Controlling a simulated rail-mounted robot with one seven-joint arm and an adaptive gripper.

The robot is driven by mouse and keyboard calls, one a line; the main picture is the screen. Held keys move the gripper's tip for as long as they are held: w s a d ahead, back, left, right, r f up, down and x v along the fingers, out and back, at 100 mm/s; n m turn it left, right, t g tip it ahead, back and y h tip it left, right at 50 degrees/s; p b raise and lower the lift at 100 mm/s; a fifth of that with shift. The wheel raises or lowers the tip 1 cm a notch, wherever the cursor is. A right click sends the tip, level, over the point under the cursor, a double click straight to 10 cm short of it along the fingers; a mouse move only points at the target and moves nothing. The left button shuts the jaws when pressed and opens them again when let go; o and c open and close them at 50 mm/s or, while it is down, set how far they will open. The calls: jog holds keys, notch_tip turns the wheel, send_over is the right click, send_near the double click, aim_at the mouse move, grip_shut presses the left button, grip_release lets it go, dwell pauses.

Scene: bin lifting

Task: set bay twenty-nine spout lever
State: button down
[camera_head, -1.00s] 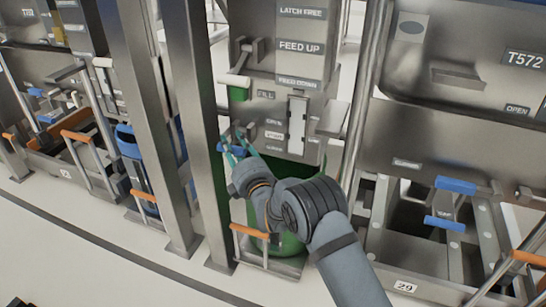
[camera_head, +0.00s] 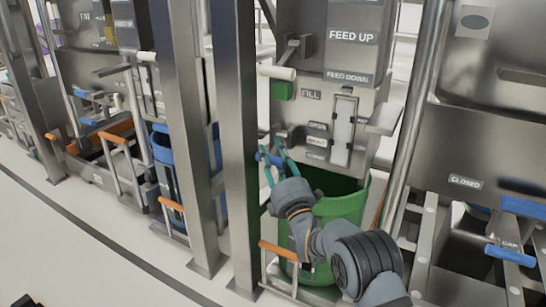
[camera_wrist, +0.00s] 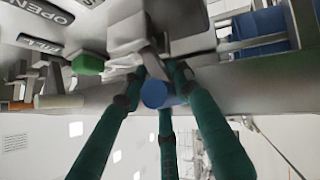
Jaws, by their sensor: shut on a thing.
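The spout lever (camera_head: 264,157) is a short lever with a blue round handle on the lower part of the steel panel, beside a column of small labels. Its blue end (camera_wrist: 154,94) also shows in the wrist view. My gripper (camera_head: 273,160) has teal fingers shut around this handle, and the wrist view shows the fingers (camera_wrist: 156,92) on both sides of it and below it. A green bin (camera_head: 340,208) stands under the panel. The small labels (camera_head: 317,141) next to the lever are too small to read surely. No bay number is legible on this bay.
A steel post (camera_head: 236,130) stands close left of my gripper. An orange-handled rail (camera_head: 279,251) is in front of the green bin. To the right is a bay with blue handles (camera_head: 511,255) and a CLOSED label (camera_head: 465,182). Free floor (camera_head: 90,240) lies at the lower left.

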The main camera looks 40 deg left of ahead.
jog(key=shift+w+d, duration=0.1)
jog(key=shift+w, duration=0.1)
jog(key=c, duration=1.5)
grip_release()
jog(key=shift+f, duration=0.1)
jog(key=shift+c, duration=0.2)
jog(key=o, duration=0.3)
jog(key=shift+s, duration=0.1)
jog(key=v, duration=1.1)
jog(key=shift+s+d+f, duration=0.15)
jog(key=shift+s+d, duration=0.1)
jog(key=shift+d, duration=0.05)
